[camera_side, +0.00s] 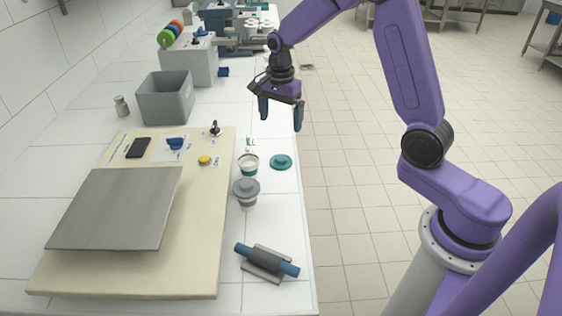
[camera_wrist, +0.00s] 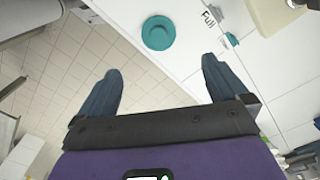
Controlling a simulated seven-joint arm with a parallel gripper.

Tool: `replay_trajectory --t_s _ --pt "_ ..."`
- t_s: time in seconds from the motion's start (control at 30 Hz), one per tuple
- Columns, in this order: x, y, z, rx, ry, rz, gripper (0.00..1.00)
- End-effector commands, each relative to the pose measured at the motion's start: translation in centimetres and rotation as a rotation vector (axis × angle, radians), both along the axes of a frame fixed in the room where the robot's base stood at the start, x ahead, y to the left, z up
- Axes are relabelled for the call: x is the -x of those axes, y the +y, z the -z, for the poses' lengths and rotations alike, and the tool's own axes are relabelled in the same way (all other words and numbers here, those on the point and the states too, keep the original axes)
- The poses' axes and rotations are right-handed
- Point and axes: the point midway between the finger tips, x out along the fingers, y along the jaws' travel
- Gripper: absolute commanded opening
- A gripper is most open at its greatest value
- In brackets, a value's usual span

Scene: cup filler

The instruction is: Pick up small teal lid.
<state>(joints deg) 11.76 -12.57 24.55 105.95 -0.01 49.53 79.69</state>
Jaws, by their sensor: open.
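The small teal lid (camera_side: 281,162) lies flat on the white table near its right edge in the side view. It also shows in the wrist view (camera_wrist: 158,33) at the top, beyond and roughly between my fingertips. My gripper (camera_side: 281,113) is open and empty, held above the table behind the lid and apart from it. Its two dark blue fingers (camera_wrist: 163,70) are spread wide in the wrist view. Nothing hides the lid.
Left of the lid stands a small white and teal cup (camera_side: 248,164), with a grey-lidded cup (camera_side: 246,192) nearer. A blue roller (camera_side: 266,259) lies in front. A cream board (camera_side: 130,285) and grey bin (camera_side: 166,98) are at left. The table edge is close on the right.

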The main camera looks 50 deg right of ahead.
Motion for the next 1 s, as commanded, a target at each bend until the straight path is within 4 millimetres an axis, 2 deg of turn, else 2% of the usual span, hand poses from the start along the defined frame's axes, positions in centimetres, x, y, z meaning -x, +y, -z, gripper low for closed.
replay_trajectory --t_s 0.1,0.3,0.63,0.83,1.0 --pt "0.1 0.0 2.4 0.0 0.006 -0.001 1.0" --pt "0.1 0.0 5.9 0.0 0.004 -0.003 1.0" --pt "0.1 -0.1 8.3 0.0 0.002 -0.002 1.0" --pt "0.4 -0.3 11.2 0.0 0.005 -0.002 1.0" --pt "0.2 -0.2 12.6 0.0 0.001 -0.002 1.0"
